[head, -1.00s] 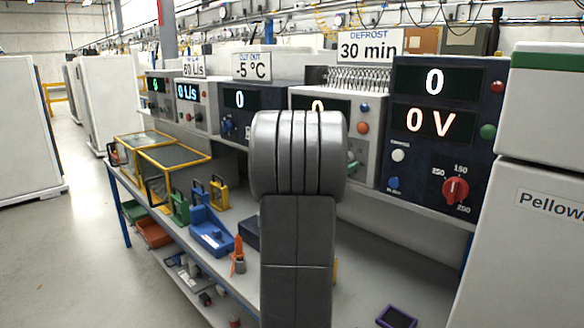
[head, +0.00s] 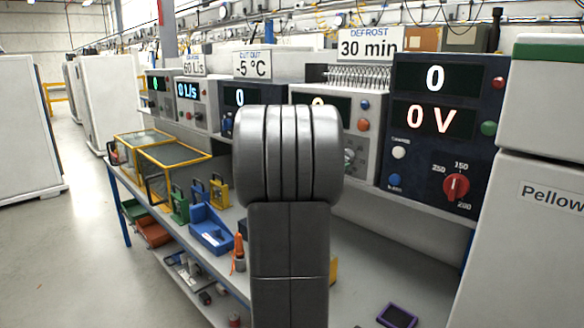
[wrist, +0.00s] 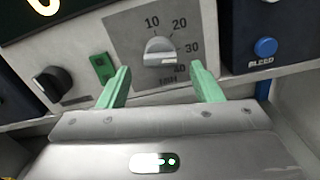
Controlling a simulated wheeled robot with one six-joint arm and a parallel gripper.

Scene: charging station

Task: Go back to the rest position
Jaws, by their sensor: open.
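My gripper (wrist: 158,76) shows in the wrist view with its two green fingers spread apart and nothing between them. A grey timer knob (wrist: 160,50) on a dial marked 10 to 40 stands in front of and between the fingertips. The gripper looks clear of it, but the exact gap is hard to judge.
A dark panel (head: 435,130) reading 0 and 0 V, with a red knob (head: 456,187), stands right of my arm. The bench (head: 360,265) holds a blue tray (head: 211,232) and an orange-tipped tool (head: 239,252). A white cabinet (head: 530,240) bounds the right; open floor lies left.

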